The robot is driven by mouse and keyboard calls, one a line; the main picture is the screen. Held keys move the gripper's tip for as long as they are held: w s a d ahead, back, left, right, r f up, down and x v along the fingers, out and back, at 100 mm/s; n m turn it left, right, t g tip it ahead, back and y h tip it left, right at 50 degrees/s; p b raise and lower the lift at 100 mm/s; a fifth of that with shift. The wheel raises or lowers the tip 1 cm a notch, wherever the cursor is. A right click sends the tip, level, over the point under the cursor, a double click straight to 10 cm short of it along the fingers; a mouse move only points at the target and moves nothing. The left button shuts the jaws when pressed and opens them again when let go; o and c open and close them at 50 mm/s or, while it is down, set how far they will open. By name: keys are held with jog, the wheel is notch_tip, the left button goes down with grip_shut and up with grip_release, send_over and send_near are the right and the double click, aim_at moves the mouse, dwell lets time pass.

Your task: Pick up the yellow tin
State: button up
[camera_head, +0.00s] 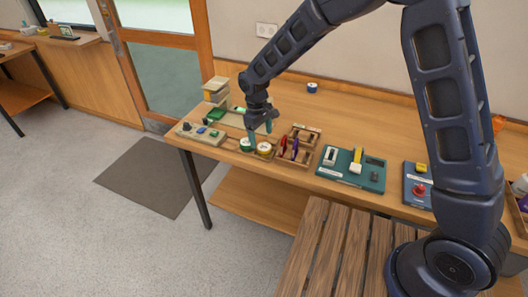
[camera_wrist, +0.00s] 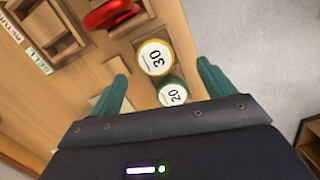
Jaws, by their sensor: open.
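The yellow tin (camera_head: 264,149) stands on the wooden table near its front edge; its white top reads 30 in the wrist view (camera_wrist: 155,57). A green tin (camera_head: 246,144) marked 20 stands close beside it and shows nearer my gripper in the wrist view (camera_wrist: 172,93). My gripper (camera_head: 259,132) is open and empty above the tins, fingers pointing down. In the wrist view, its green fingertips (camera_wrist: 162,72) are spread to either side of the tins. I cannot tell the exact height between fingertips and tins.
A wooden compartment rack (camera_head: 296,157) with red and purple items stands right of the tins. A beige panel (camera_head: 201,133) lies to the left. A green board (camera_head: 350,171) is farther right. The table's back is mostly clear.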

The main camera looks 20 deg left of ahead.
aim_at(264, 147)
jog(key=shift+w+d+f, duration=0.1)
jog(key=shift+d+f, duration=0.05)
jog(key=shift+f, duration=0.7)
jog(key=shift+w+d+f, duration=0.1)
jog(key=shift+f, duration=0.75)
jog(key=shift+w+d+f, duration=0.1)
jog(key=shift+d+f, duration=0.05)
jog(key=shift+f, duration=0.7)
jog(key=c, duration=1.1)
